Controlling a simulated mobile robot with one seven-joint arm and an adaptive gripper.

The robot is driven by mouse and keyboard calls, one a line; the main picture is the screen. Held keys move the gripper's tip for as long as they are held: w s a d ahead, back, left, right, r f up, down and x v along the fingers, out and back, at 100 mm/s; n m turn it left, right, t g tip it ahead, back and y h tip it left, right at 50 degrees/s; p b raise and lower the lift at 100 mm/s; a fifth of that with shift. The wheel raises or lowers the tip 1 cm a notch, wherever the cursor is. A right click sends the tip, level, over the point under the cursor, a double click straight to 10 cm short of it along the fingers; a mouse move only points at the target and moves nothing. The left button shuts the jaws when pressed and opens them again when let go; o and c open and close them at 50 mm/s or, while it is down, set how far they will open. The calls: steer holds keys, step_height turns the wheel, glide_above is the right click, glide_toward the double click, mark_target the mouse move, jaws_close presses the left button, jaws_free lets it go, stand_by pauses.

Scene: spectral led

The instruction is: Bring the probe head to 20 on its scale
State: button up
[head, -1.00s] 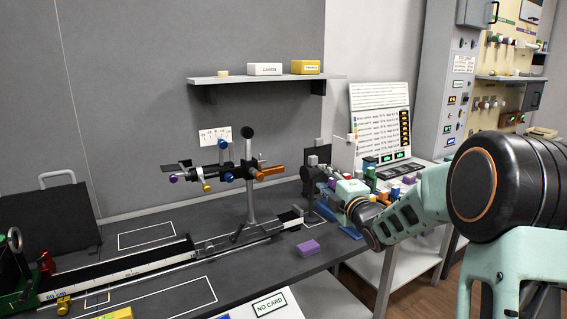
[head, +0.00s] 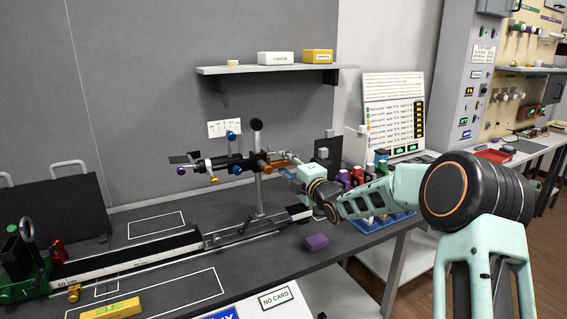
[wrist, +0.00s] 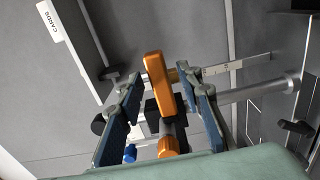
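The probe assembly stands on a post (head: 258,190) above the long rail with a white scale strip (head: 130,262). Its dark horizontal body (head: 225,163) carries purple, yellow and blue knobs, with an orange part (head: 268,168) at its right end. I cannot tell for sure which piece is the probe head or read its scale position. In the head view my gripper (head: 287,170) is beside the orange part, partly overlapping it. In the wrist view, an upright orange bar (wrist: 158,80) lies between the open fingers of my gripper (wrist: 160,77), with gaps at both sides.
A blue tray (head: 385,224) with coloured parts is at the right. A shelf (head: 275,69) with boxes hangs above. A yellow block (head: 110,308) lies at the front left.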

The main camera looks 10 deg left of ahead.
steer(key=shift+x, duration=0.75)
jaws_close()
